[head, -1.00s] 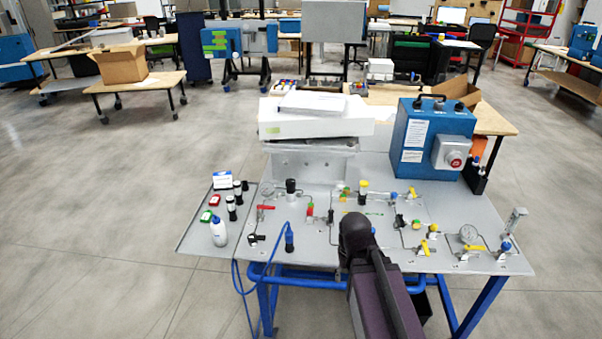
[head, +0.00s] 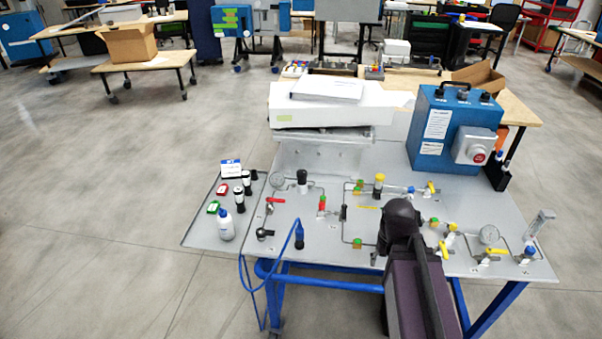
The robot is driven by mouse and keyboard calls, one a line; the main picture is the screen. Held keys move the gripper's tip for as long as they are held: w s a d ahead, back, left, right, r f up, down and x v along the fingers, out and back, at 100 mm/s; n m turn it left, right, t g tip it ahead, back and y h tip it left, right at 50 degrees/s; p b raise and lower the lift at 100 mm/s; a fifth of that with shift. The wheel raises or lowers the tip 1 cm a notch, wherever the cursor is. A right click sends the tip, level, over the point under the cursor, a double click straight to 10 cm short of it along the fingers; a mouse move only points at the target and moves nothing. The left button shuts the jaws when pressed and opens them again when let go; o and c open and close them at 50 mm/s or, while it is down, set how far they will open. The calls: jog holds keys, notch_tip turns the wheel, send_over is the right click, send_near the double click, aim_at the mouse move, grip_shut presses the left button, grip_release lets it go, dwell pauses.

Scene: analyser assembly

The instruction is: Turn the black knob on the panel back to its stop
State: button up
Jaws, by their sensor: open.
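The grey panel (head: 315,262) carries pipes and valves. An upright fitting with a black knob (head: 302,177) stands at its upper left, beside a round gauge (head: 277,180). A second, smaller black fitting (head: 265,233) sits lower left. I cannot tell which one the task means, nor how far either is turned. My arm reaches up from the bottom right, and its black rounded end covers part of the panel's middle. My gripper is hidden behind it, clear of both black fittings in the picture.
A blue cable with a dark plug (head: 299,239) crosses the panel's front edge. A white bottle (head: 225,224) and several black-capped vials stand at left. A blue box (head: 440,128) stands at back right, white boxes (head: 325,110) at back. A yellow-topped fitting (head: 379,180) stands mid-panel.

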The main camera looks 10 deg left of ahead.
jog(key=shift+o, duration=0.4)
jog(key=shift+w, duration=0.3)
notch_tip(320, 180, up, 10)
jog(key=m+p, duration=1.1)
jog(key=m, duration=0.4)
send_over(302, 172)
jog(key=shift+w+r+b, duration=0.15)
jog(key=shift+r+b, duration=0.05)
jog(key=shift+b, duration=0.1)
jog(key=shift+f, duration=0.25)
notch_tip(302, 172, down, 13)
jog(key=b, duration=1.3)
jog(key=shift+f+b, duration=0.15)
jog(key=shift+b, duration=0.25)
